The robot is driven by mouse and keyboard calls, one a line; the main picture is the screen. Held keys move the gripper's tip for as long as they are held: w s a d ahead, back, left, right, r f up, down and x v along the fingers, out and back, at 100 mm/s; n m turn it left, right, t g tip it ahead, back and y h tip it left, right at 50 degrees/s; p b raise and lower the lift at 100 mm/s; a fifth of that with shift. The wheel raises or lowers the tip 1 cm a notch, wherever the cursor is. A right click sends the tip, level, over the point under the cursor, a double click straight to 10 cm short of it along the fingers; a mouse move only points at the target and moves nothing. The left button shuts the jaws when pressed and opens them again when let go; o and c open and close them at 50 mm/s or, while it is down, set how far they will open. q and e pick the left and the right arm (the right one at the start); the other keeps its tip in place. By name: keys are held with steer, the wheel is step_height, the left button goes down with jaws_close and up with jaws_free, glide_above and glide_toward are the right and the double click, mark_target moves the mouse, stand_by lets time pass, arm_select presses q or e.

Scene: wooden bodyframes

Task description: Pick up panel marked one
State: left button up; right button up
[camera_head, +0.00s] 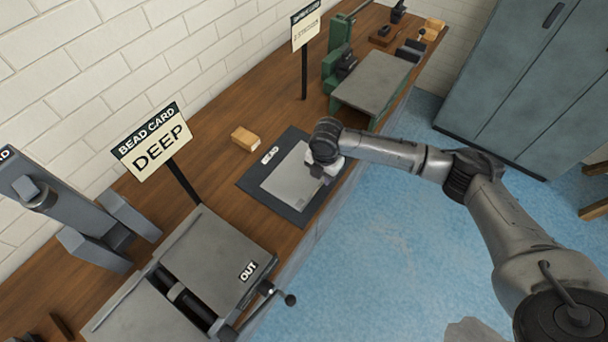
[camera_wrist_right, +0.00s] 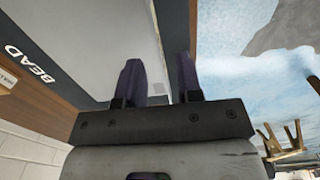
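A flat light-grey panel (camera_head: 293,182) lies on a dark mat (camera_head: 252,184) on the wooden bench. No number is readable on it. My right gripper (camera_head: 326,173) is at the panel's right edge, by the bench front, and hides part of that edge. In the right wrist view my right gripper (camera_wrist_right: 160,82) has its two dark purple fingers spread apart. The grey panel (camera_wrist_right: 110,35) fills the area beyond the fingers; I cannot tell whether its edge is between them. My left gripper is not in view.
A bead machine (camera_head: 215,255) marked OUT, with a crank, stands at the near left beside a "BEAD CARD DEEP" sign (camera_head: 152,142). A small wooden block (camera_head: 245,138) lies behind the mat. A green-framed machine (camera_head: 376,82) stands farther along.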

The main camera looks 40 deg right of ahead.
mark_target(322, 181)
step_height(322, 181, down, 3)
steer(key=shift+f+b, duration=0.15)
steer(key=shift+b, duration=0.15)
steer(key=shift+c, duration=0.4)
jaws_close()
